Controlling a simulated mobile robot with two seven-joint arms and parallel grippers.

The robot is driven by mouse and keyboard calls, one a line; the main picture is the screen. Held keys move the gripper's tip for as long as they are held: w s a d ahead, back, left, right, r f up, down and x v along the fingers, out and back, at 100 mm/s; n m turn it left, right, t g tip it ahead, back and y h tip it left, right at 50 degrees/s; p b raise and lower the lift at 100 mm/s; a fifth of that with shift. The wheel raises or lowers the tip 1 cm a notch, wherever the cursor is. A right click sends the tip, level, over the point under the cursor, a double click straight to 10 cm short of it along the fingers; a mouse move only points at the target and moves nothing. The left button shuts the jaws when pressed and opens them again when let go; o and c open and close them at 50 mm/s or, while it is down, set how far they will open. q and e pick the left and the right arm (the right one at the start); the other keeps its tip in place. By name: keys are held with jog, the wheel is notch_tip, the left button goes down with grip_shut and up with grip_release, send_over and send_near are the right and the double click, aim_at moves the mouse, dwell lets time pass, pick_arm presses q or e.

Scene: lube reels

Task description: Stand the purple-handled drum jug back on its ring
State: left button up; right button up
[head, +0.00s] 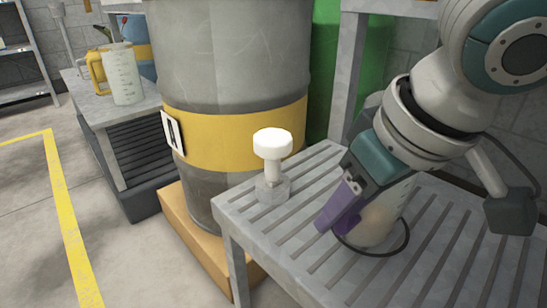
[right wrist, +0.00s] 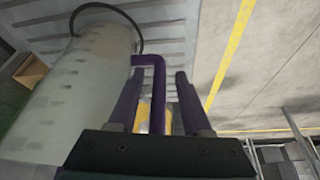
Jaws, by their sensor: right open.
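The drum jug (head: 381,217) is a pale, translucent cylinder standing on the slatted bench at the right of the head view. My right arm hides its upper part. It fills the left of the right wrist view (right wrist: 75,85). A thin black ring (head: 375,253) curves around its base on the bench; it also shows in the wrist view (right wrist: 107,6). The ring's far side is hidden. My right gripper (head: 333,222) is open at the handle side. In the wrist view the purple handle (right wrist: 157,85) lies between its parted fingers. My left gripper is out of view.
A white-capped fitting on a grey block (head: 272,190) stands at the bench's (head: 440,262) back left corner. A big grey drum (head: 230,70) with a yellow band stands behind. A yellow-handled jug (head: 123,75) stands on another bench at left. The bench's front slats are clear.

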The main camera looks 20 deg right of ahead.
jog(key=shift+r, duration=0.2)
jog(key=a+p+v, duration=0.1)
jog(key=p+v, duration=0.7)
jog(key=v, duration=0.4)
jog(key=s+a+f+n+y, duration=0.1)
jog(key=s+a+f+y, duration=0.1)
jog(key=s+a+f, duration=0.3)
jog(key=s+d+f+m+g+h, duration=0.1)
jog(key=s+d+f+h, duration=0.1)
jog(key=s+d+f, duration=0.2)
jog(key=s+d, duration=0.1)
jog(key=s, duration=0.1)
jog(key=shift+s+d+h, duration=0.3)
jog(key=shift+s+d, duration=0.05)
